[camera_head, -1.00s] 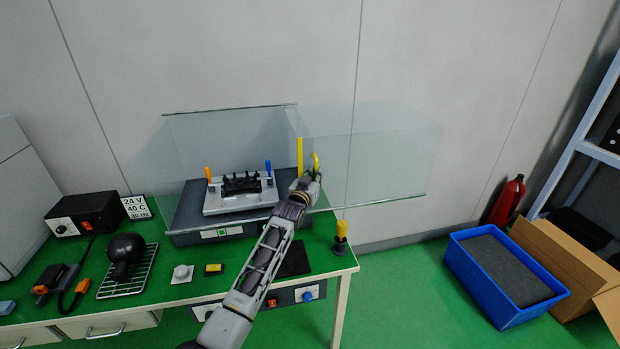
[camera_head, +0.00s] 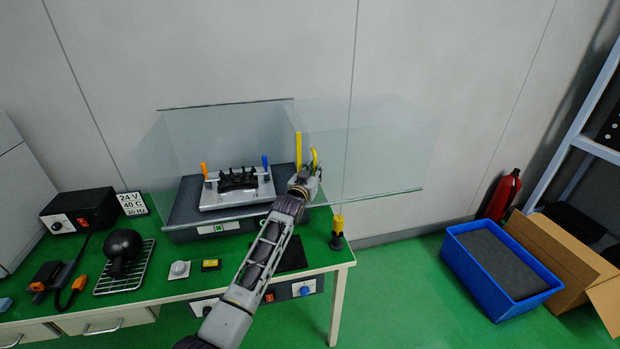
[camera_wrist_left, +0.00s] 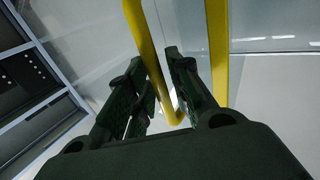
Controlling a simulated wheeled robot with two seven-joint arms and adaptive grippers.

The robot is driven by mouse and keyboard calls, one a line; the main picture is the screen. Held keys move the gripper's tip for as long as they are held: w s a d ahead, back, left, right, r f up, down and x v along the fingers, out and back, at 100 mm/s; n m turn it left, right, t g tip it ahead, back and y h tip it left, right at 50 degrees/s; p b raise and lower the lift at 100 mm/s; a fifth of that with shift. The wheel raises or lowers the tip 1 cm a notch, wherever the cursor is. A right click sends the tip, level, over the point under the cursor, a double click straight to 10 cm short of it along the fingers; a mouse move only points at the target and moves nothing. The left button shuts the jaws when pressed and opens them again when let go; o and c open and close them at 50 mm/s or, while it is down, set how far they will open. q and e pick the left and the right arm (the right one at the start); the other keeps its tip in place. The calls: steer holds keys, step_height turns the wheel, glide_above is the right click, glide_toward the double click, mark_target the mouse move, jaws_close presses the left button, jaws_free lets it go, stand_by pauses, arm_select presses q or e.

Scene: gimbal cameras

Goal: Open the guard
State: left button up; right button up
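The guard (camera_head: 385,150) is a clear see-through cover. Its box part reaches right, past the table's end, and a clear panel (camera_head: 190,140) stands to the left in front of the fixture (camera_head: 235,190). A yellow strip (camera_head: 298,153) runs up the guard's edge, and a yellow bent handle (camera_head: 314,158) stands just right of it. My left gripper (camera_head: 306,177) is at the handle. In the left wrist view, the handle (camera_wrist_left: 150,60) passes between the fingers (camera_wrist_left: 160,80), which look closed in on it. The right gripper is not in view.
The green table (camera_head: 180,318) carries a black box (camera_head: 82,212), a dark ball on a rack (camera_head: 122,245), and a yellow-topped post (camera_head: 338,225) near its right end. A blue bin (camera_head: 470,280) and cardboard box (camera_head: 545,245) stand on the floor at right.

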arm_select(q)
steer(key=shift+s, duration=0.1)
steer(key=v, duration=1.1)
steer(key=shift+s, duration=0.35)
steer(key=shift+a, duration=0.1)
stand_by(0.4)
